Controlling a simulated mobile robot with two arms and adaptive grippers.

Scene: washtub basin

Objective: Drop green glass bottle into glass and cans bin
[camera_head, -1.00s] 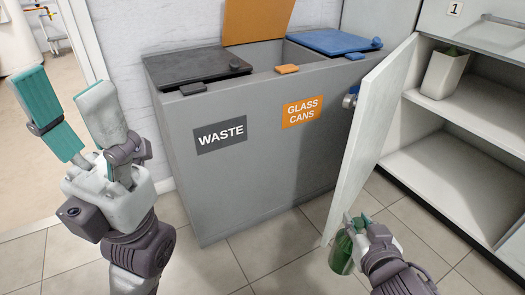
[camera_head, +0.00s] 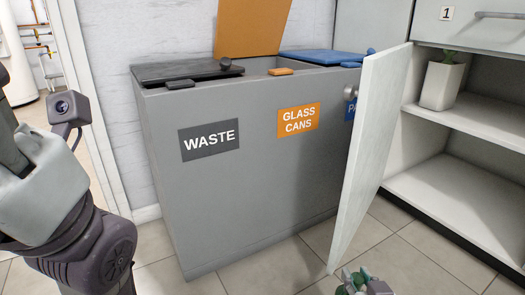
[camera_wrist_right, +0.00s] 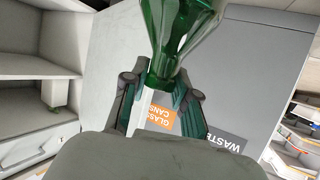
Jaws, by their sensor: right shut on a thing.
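The green glass bottle (camera_wrist_right: 180,30) shows in the right wrist view, its neck between the fingers of my right gripper (camera_wrist_right: 161,88) and its wider body running off the top edge. My right gripper is shut on it. In the head view only a small part of my right gripper (camera_head: 362,283) shows at the bottom edge, low in front of the bins. The glass and cans bin (camera_head: 298,135) is the middle section of the grey unit, with an orange label and its orange lid (camera_head: 252,25) raised. At the left edge my left gripper (camera_head: 40,190) shows only its body; its fingers are out of frame.
The waste lid (camera_head: 185,70) is dark and shut, left of the opening. The blue lid (camera_head: 325,56) is shut on the right. An open white cabinet door (camera_head: 365,150) stands beside the unit's right end. A potted plant (camera_head: 441,82) is on the shelf.

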